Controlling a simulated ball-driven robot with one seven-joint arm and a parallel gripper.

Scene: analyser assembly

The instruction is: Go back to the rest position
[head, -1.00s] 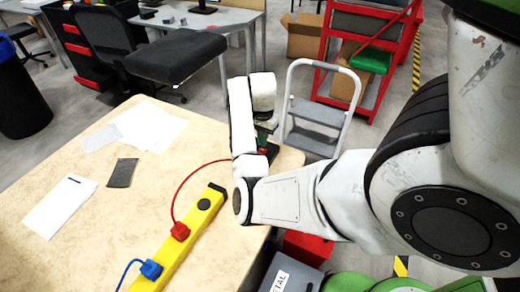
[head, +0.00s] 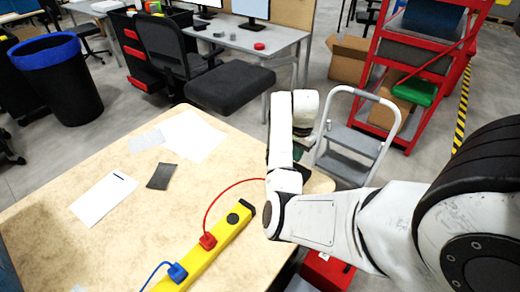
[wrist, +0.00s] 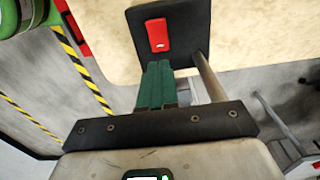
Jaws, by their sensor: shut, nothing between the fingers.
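My gripper (wrist: 155,85) shows in the wrist view with its dark green fingers together and nothing between them. Its fingers point toward a black block with a red switch (wrist: 158,35) at the edge of the pale tabletop. I cannot tell whether they touch it. In the head view my white arm comes in from the right and its wrist is raised over the table's right corner. The fingers are mostly hidden there behind the wrist. A yellow bar (head: 215,245) with a red plug (head: 207,241) and a blue plug (head: 177,272) lies on the table left of my arm.
The wooden table (head: 130,225) also bears white papers (head: 104,198) and a dark flat piece (head: 163,176). A grey step stool (head: 355,145) and a red shelf rack (head: 425,70) stand beyond my arm. A black chair (head: 230,88) stands behind the table, with a bin (head: 62,85) at left.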

